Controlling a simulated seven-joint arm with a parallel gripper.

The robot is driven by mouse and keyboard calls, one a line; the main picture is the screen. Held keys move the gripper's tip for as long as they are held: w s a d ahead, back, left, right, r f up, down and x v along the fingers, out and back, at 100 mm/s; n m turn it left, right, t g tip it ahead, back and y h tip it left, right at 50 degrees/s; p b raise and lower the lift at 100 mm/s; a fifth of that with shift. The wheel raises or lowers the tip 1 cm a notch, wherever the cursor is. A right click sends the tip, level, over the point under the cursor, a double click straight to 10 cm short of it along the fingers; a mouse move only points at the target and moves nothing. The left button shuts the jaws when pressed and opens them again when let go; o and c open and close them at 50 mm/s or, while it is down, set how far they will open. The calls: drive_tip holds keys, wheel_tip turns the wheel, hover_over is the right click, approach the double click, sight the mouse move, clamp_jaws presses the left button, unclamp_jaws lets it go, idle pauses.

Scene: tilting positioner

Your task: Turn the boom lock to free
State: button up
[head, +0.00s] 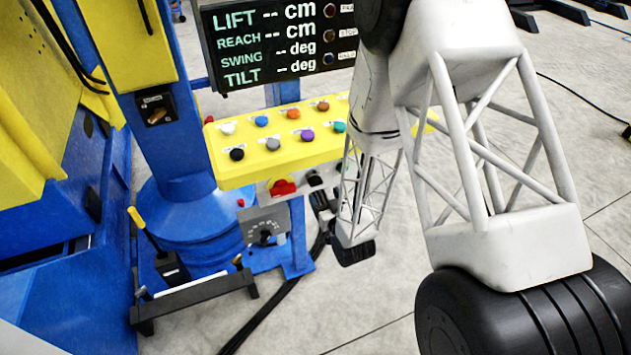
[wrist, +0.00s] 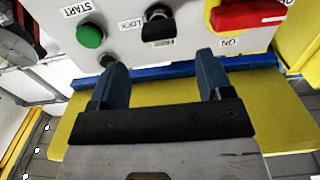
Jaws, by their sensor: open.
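A black knob (wrist: 158,25) with a label reading LOCK beside it is on the pale panel (wrist: 120,20) in the wrist view. Its setting cannot be told. My gripper (wrist: 161,72) is open and empty, its two blue fingers apart below the knob in the picture, with the knob lined up between them. I see no contact with it. A black knob (head: 314,178) next to a red switch shows small under the yellow console in the head view. A switch plate (head: 155,108) on the blue column has an unreadable label.
A green START button (wrist: 90,36) and a red switch (wrist: 250,16) flank the knob. The yellow console (head: 270,145) carries several coloured buttons below a display (head: 280,40). A dial plate (head: 264,232) and a yellow-handled lever (head: 148,230) stand lower left.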

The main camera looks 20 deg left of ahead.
sight(317, 184)
drive_tip(key=shift+x, duration=3.8)
drive_tip(key=shift+c, duration=0.3)
drive_tip(key=c, duration=0.9)
drive_tip(key=shift+o, duration=0.2)
